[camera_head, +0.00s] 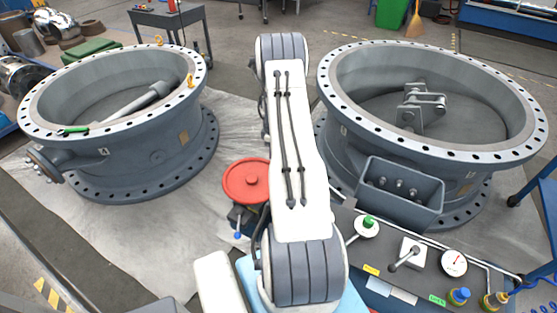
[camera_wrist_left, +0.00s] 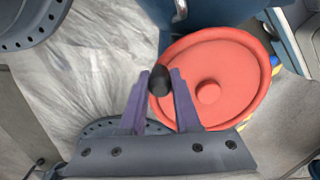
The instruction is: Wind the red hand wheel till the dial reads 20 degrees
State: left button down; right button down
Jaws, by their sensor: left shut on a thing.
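The red hand wheel (camera_head: 240,182) lies nearly flat in the middle of the head view, its right edge against my white arm link. It fills the upper right of the left wrist view (camera_wrist_left: 228,72), with a round red hub. My left gripper (camera_wrist_left: 161,84) is shut on a dark knob (camera_wrist_left: 160,80) at the wheel's rim. That gripper is hidden in the head view. A white round dial (camera_head: 454,262) with a red mark is on the panel at lower right; its reading is too small to tell. My right gripper is not in view.
Two large grey flanged valve bodies stand left (camera_head: 157,158) and right (camera_head: 340,120) of the wheel. The panel (camera_head: 348,226) carries a green-knobbed control (camera_head: 368,223), a lever box (camera_head: 408,252) and small blue and yellow fittings. A pale sheet (camera_head: 150,235) covers the floor.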

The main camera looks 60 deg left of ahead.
pick_arm(q)
jog(key=shift+s+a+n, duration=0.2)
jog(key=shift+a+n, duration=0.3)
jog(key=shift+a, duration=0.05)
jog(key=c, duration=0.6)
grip_release()
notch_tip(320, 180, up, 11)
jog(key=shift+f+p, duration=0.2)
jog(key=shift+p, duration=0.1)
